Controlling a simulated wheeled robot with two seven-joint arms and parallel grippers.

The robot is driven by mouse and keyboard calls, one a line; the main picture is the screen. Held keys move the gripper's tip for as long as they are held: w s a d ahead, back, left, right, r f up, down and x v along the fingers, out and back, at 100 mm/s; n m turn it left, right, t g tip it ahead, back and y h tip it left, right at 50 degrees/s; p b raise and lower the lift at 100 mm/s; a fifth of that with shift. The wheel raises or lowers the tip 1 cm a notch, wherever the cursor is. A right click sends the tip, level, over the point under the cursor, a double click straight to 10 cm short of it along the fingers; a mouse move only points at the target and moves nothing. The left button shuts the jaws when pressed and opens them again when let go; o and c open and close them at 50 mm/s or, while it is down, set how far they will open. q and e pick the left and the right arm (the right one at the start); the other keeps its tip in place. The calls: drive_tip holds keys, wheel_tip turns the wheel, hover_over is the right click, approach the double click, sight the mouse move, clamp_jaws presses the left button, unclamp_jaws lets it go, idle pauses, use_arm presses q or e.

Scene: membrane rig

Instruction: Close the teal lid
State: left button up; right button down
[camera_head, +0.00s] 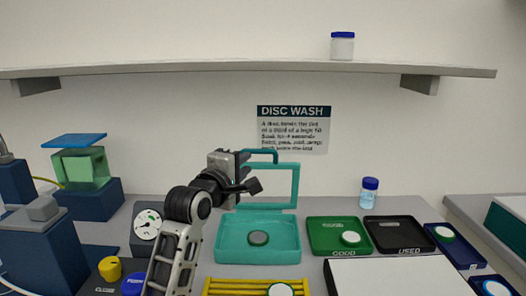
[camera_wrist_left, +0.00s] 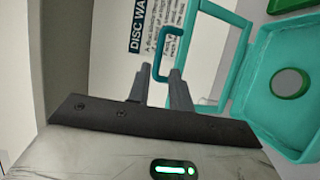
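The teal lid (camera_head: 296,185) is a frame with a see-through middle. It stands open and upright at the back of the teal tray (camera_head: 292,243), and its frame also shows in the left wrist view (camera_wrist_left: 238,62). A teal loop handle (camera_head: 262,151) sticks out at the lid's top left. My left gripper (camera_head: 252,187) is at the lid's left side, partly in front of it. In the left wrist view its two fingers (camera_wrist_left: 160,76) are apart, with the handle loop (camera_wrist_left: 183,47) at their tips; contact cannot be told. My right gripper is not in view.
A grey-green disc (camera_head: 258,238) lies in the teal tray. A yellow rack (camera_head: 222,286) stands in front. Green (camera_head: 324,243) and black (camera_head: 388,244) trays lie to the right, near a blue-capped bottle (camera_head: 369,192). A dial (camera_head: 147,224) and blue blocks stand left. A shelf (camera_head: 240,66) hangs above.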

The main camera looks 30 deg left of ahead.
sight(261, 153)
use_arm(q)
drive_tip(key=w, duration=0.3)
drive_tip(key=w+a, duration=0.1)
drive_tip(key=w, duration=0.6)
drive_tip(key=shift+w+a+f, duration=0.15)
drive_tip(key=shift+a+f, duration=0.1)
drive_tip(key=shift+a, duration=0.05)
clamp_jaws()
